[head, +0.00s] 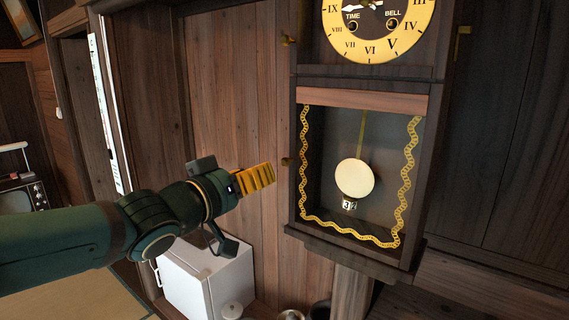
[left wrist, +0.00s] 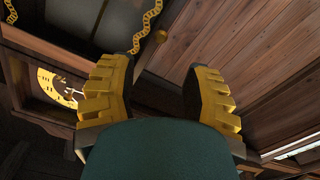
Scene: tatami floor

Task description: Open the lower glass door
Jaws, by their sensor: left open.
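The wall clock's lower glass door (head: 350,236) is a dark wooden frame edged inside with wavy gold trim, with a pendulum (head: 355,178) behind it. It looks closed. A small brass knob (head: 285,161) sticks out at its left edge; a brass knob (left wrist: 161,36) also shows in the left wrist view, beyond the fingertips. My left gripper (head: 268,176), with yellow ribbed fingers, is left of the door, just short of the knob in the picture. In the left wrist view its fingers (left wrist: 160,75) are spread and empty. My right gripper is not in view.
The clock's dial (head: 368,28) is above the door, with another brass knob (head: 287,40) at its left. A white cabinet (head: 208,282) stands low, below my left arm. A small television (head: 22,194) is at far left. Wooden wall panels lie behind the gripper.

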